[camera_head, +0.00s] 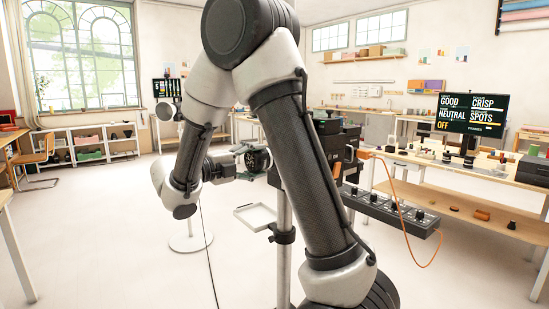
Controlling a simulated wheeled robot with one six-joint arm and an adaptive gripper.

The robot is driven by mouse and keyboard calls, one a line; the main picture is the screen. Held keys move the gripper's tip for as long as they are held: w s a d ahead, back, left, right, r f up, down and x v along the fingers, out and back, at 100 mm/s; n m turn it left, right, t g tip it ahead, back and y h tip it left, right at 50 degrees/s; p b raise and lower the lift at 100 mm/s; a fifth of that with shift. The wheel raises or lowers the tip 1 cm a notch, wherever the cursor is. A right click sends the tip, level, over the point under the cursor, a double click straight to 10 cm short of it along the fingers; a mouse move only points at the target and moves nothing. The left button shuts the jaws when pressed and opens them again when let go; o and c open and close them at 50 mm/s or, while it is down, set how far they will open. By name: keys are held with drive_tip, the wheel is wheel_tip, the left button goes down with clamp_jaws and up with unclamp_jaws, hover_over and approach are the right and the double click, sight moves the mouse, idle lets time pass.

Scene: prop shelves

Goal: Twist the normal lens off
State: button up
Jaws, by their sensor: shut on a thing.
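A dark box-shaped device (327,143) stands on a pole (284,245) behind my arm, which hides much of it. A dark round lens (258,159) is at its left side, small and partly covered. I take this for the normal lens, though its label cannot be read. My gripper (246,163) comes from the left, level with the lens, and is shut on it. The fingertips are too small to see clearly. I cannot tell whether the lens is apart from the device.
A thin square frame (255,216) is clamped low on the pole. A control strip (390,212) with several knobs and an orange cable (420,264) hang at right. A screen (472,114) reads GOOD, CRISP, NEUTRAL, SPOTS, OFF. A wooden bench stands behind. The left floor is mostly clear.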

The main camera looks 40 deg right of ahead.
drive_tip(key=shift+a, duration=1.4)
drive_tip(key=m, duration=0.2)
drive_tip(key=a+m, duration=0.1)
drive_tip(key=m, duration=0.2)
drive_tip(key=shift+s+a, duration=0.1)
drive_tip(key=m, duration=0.3)
drive_tip(key=shift+a+m, duration=0.3)
drive_tip(key=shift+a, duration=0.1)
drive_tip(key=m, duration=0.2)
drive_tip(key=a+m, duration=0.1)
drive_tip(key=m, duration=0.2)
drive_tip(key=shift+a, duration=0.1)
drive_tip(key=m, duration=0.4)
drive_tip(key=shift+a, duration=0.4)
